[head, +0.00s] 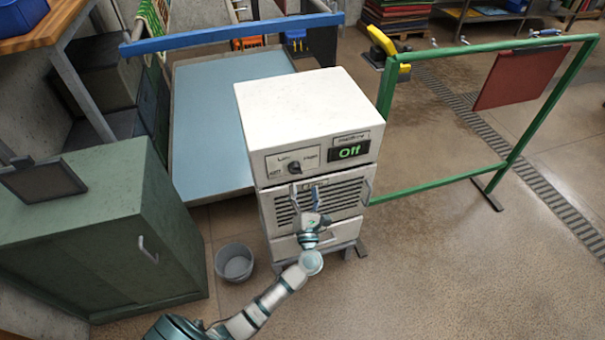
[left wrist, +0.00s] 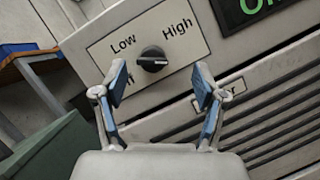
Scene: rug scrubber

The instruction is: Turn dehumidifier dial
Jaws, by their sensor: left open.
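The dehumidifier (head: 303,115) is a white box with a front grille, standing at the centre of the head view. Its black dial (head: 295,167) sits on a panel at the upper left of the front, with a green "Off" display (head: 351,151) to the right. In the left wrist view the dial (left wrist: 152,58) lies below and between the "Low" and "High" labels. My left gripper (head: 304,190) is in front of the machine, just below the dial. Its two blue-padded fingers (left wrist: 162,88) are spread apart and empty, with the dial visible beyond them. My right gripper is not seen.
A green cabinet (head: 75,235) stands at the left, with a grey bucket (head: 235,262) on the floor beside it. A green frame (head: 440,188) with a red mat (head: 520,77) is at the right. A blue-topped platform (head: 215,110) lies behind. Floor at the front right is clear.

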